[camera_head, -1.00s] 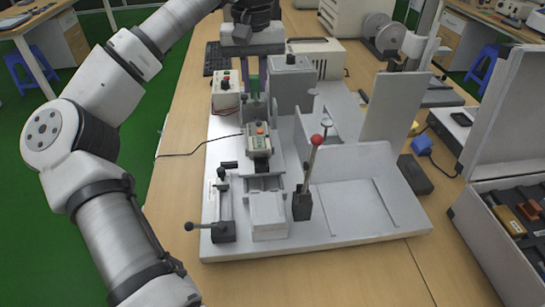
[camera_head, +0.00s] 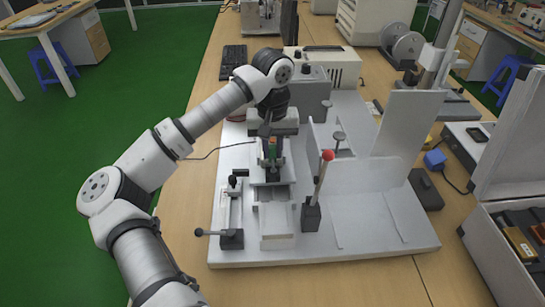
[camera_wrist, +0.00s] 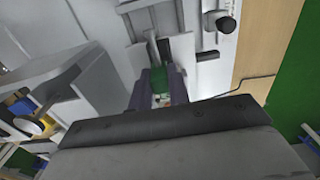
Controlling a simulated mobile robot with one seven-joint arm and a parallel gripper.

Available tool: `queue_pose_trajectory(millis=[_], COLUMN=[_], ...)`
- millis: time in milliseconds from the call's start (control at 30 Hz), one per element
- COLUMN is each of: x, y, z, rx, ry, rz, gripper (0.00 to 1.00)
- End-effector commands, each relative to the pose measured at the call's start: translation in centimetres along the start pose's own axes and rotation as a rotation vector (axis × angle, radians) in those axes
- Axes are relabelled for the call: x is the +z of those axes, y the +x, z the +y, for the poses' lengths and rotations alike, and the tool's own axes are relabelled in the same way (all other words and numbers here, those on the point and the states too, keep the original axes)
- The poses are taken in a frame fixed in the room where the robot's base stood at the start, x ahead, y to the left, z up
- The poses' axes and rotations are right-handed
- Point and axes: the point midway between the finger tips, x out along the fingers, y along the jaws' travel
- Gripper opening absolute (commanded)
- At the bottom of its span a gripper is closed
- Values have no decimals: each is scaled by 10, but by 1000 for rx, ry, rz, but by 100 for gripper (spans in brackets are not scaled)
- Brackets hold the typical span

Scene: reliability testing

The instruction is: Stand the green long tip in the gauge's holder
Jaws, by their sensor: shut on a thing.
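My gripper (camera_head: 272,160) is shut on the green long tip (camera_head: 271,149), over the rail in the middle of the white test stand. In the wrist view the green tip (camera_wrist: 163,77) shows between the two dark fingers (camera_wrist: 160,88). The gauge, a small light box with an orange button, is now mostly hidden behind my gripper and hand. Its holder cannot be made out, and I cannot tell whether the tip touches it.
The white base plate (camera_head: 370,250) carries a red-knobbed lever (camera_head: 327,156), a black-handled clamp (camera_head: 232,238) and an upright white panel (camera_head: 408,122). A pale block (camera_head: 276,222) lies in front of my gripper. An open case (camera_head: 510,240) stands at the right.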

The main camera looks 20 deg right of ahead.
Motion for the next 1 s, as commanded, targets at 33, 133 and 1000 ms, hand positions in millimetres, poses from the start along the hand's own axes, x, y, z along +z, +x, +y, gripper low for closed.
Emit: queue_pose_trajectory(millis=[33, 133, 1000], x=[0, 0, 0], y=[2, 10, 46], z=[0, 0, 0], rx=[1, 1, 0], ry=[0, 1, 0], rz=[0, -1, 1], gripper=[0, 0, 33])
